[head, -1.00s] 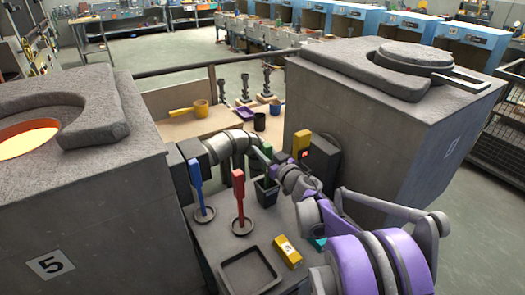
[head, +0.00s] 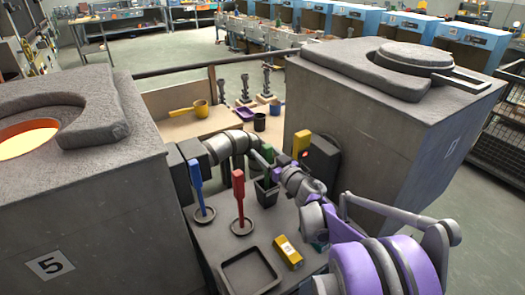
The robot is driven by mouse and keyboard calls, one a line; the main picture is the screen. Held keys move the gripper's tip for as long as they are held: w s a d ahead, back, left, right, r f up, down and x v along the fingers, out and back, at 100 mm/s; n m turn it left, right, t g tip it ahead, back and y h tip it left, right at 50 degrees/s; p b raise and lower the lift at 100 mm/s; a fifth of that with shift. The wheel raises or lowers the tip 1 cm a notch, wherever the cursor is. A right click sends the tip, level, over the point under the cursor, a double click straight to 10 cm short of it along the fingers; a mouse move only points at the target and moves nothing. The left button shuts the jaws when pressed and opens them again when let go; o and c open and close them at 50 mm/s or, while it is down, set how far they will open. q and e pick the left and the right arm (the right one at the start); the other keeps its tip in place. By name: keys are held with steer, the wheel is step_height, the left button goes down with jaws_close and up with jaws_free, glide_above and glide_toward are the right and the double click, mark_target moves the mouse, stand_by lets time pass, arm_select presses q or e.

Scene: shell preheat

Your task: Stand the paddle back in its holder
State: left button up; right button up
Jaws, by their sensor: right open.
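A green paddle-like piece (head: 267,152) shows near my right gripper, its lower part at a dark square bin (head: 267,194). I cannot tell whether it stands in the bin or leans on it. A blue paddle (head: 196,184) stands upright in a round dark holder (head: 204,217). A red paddle (head: 238,190) stands upright in a similar holder (head: 241,228). My right gripper (head: 272,163) is open beside the green piece, and its fingertips are small and partly hidden. My left gripper is not in view.
A yellow block (head: 287,251) and an empty dark tray (head: 249,273) lie in front. A yellow pan (head: 200,109) and mugs sit on the bench behind.

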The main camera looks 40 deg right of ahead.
steer(key=s+a, duration=0.1)
steer(key=s, duration=0.9)
steer(key=shift+s, duration=0.25)
steer(key=shift+a, duration=0.1)
stand_by(0.9)
